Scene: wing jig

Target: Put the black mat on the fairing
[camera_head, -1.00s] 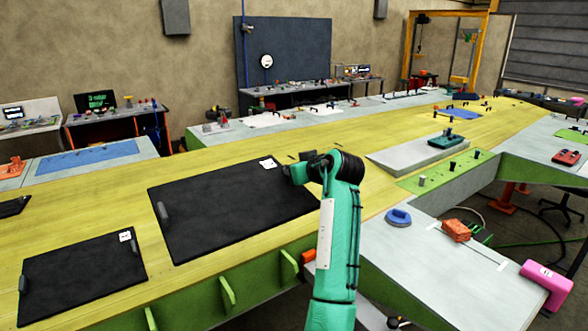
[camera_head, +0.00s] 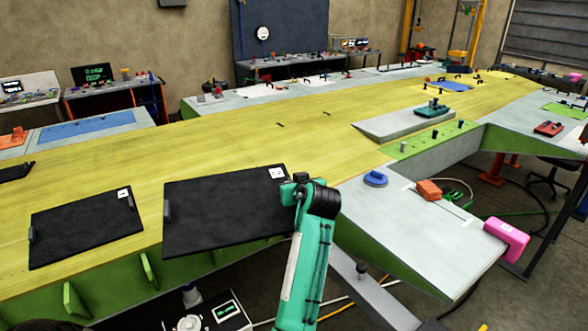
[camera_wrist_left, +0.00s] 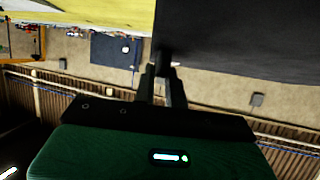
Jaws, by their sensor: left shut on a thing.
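The held black mat (camera_head: 225,213) has a white label at its far right corner and a free handle on its left end. It reaches to the near edge of the yellow wing and overlaps that edge in the head view. My left gripper (camera_head: 292,188) is shut on the mat's right-end handle. In the left wrist view the fingers (camera_wrist_left: 161,78) close on the dark handle, and the mat (camera_wrist_left: 235,40) fills the upper right. A second, smaller black mat (camera_head: 85,228) lies to the left. I cannot tell which surface is the fairing. My right gripper is not in view.
A grey wedge (camera_head: 385,125) on the wing carries a green tool (camera_head: 433,109). The yellow wing (camera_head: 230,145) behind the mat is clear.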

